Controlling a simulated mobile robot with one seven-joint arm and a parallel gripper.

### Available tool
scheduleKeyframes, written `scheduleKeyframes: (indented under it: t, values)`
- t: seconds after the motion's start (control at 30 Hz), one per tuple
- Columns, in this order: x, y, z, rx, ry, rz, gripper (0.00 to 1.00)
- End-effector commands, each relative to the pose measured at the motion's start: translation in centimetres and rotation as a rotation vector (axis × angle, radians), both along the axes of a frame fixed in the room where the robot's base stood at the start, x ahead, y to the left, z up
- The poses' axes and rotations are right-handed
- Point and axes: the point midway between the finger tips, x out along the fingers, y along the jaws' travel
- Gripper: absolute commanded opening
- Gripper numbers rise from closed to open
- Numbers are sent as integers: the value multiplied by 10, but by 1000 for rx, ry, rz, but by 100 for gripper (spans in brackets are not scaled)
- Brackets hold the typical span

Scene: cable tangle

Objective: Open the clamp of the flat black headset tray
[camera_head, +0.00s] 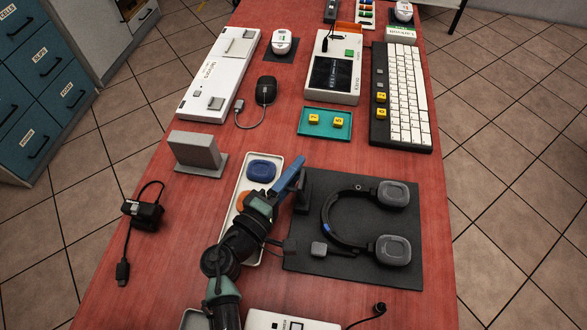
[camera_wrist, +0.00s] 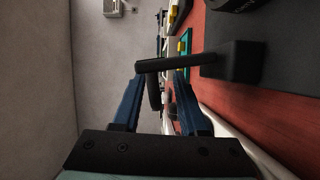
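The flat black headset tray (camera_head: 350,275) lies on the red table at the front right. A black headset (camera_head: 333,222) with two grey ear cups rests on it. A dark upright block at the tray's left edge (camera_head: 303,192) appears to be the clamp. In the wrist view the block (camera_wrist: 232,62) stands at the right, with a dark bar (camera_wrist: 175,63) reaching left from it. My gripper (camera_head: 297,170) is at the block. Its blue fingers (camera_wrist: 158,100) are apart, and the bar crosses near their tips. A dark piece hangs between them; I cannot tell whether anything touches.
A cream tray (camera_head: 240,182) with blue and orange pieces lies under my arm. A grey block stand (camera_head: 197,155), teal tray (camera_head: 325,123) and keyboard (camera_head: 402,100) lie around. Bare table shows left of the cream tray.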

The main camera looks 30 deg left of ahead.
Motion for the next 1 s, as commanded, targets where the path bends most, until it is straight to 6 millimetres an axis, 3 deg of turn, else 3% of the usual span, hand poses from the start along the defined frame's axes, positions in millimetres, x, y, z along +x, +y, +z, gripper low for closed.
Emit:
scheduleKeyframes:
  t: [0.27, 0.37, 0.7, 1.0]
  values:
    - [-6, 2, 2, 0, -5, 2, 42]
    - [-20, 3, 2, 1, -4, 2, 42]
    - [-94, 13, 2, 0, -1, 3, 42]
    - [-127, 16, 3, 1, -2, 1, 42]
